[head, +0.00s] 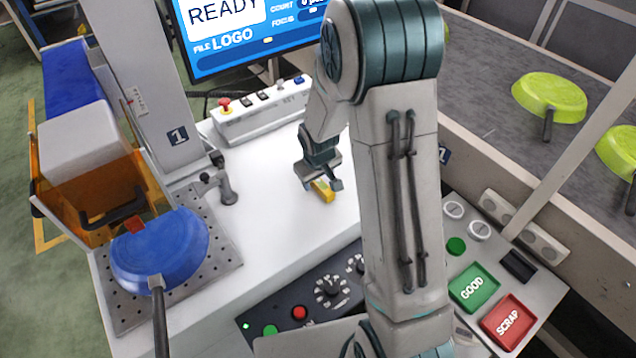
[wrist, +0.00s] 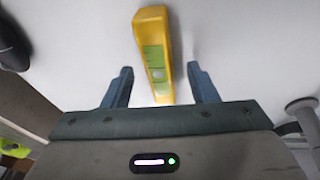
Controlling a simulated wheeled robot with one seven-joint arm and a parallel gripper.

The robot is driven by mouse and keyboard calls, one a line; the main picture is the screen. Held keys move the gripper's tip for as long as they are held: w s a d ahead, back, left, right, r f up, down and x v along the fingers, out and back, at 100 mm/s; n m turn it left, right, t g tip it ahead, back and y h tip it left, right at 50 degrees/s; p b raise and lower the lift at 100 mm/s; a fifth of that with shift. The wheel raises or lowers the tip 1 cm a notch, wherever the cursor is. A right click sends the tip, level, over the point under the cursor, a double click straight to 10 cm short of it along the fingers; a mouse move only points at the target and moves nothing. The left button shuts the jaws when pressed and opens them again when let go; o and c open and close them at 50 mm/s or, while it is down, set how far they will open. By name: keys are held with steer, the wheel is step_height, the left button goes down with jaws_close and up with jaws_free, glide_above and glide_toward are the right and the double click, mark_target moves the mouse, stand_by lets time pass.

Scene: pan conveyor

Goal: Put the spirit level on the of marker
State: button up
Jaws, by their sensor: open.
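The yellow spirit level (head: 323,190) lies on the white worktop near its middle, partly hidden by my gripper (head: 322,184) in the head view. In the wrist view the spirit level (wrist: 154,58) has green vial windows and lies lengthwise away from me. Its near end is between the two fingers of my gripper (wrist: 161,86), with a gap on each side. My gripper is open and empty. I cannot make out the "of" marker in either view.
A blue pan (head: 160,250) sits on a perforated plate at the left. A control box (head: 262,108) stands behind, under the monitor (head: 250,35). A dial panel (head: 318,292) is in front. Green GOOD (head: 473,288) and red SCRAP (head: 508,321) pads are at the right. Worktop left of my gripper is clear.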

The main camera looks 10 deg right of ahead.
steer(key=shift+w+f, duration=0.15)
steer(key=shift+f, duration=0.25)
jaws_close()
